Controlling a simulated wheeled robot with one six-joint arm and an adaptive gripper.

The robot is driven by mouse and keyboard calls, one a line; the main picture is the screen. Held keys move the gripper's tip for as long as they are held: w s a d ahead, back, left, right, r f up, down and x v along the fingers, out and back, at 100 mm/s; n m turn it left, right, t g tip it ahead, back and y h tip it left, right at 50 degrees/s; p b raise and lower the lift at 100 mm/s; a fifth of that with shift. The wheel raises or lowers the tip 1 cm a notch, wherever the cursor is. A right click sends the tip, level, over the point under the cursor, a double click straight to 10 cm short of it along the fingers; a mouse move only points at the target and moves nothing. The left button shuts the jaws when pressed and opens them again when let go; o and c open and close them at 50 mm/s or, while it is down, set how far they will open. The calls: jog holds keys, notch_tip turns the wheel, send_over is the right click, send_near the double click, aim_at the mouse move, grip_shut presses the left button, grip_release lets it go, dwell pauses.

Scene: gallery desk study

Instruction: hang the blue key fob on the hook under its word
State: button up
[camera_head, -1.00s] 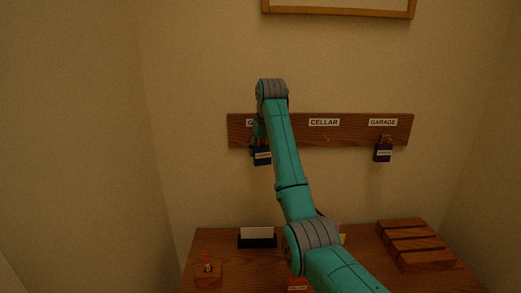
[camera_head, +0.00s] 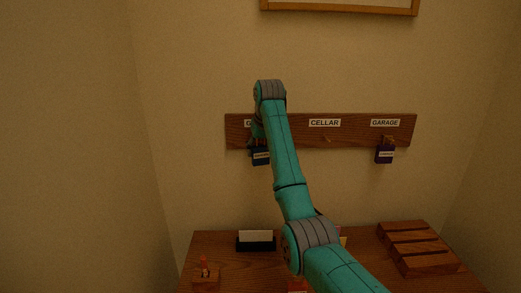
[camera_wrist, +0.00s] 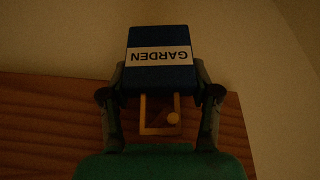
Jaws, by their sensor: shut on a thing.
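The blue key fob (camera_wrist: 160,40) carries a white label reading GARDEN, upside down in the wrist view. My gripper (camera_wrist: 160,92) is shut on the fob, with one finger on each side of it. The fob's brass loop (camera_wrist: 145,118) and a round brass knob (camera_wrist: 173,119), which looks like the hook's end, overlap in front of the wooden board. I cannot tell whether the loop is around the hook. In the head view the fob (camera_head: 261,157) is at the board's left end, under a word plate mostly hidden by my arm.
The wooden board (camera_head: 350,137) also bears CELLAR, with a bare hook (camera_head: 327,139), and GARAGE, with a dark purple-blue fob (camera_head: 385,154) hanging below.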

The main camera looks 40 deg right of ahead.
jog(key=o, duration=1.2)
jog(key=shift+o, duration=0.2)
notch_tip(320, 180, up, 10)
jog(key=shift+r, duration=0.15)
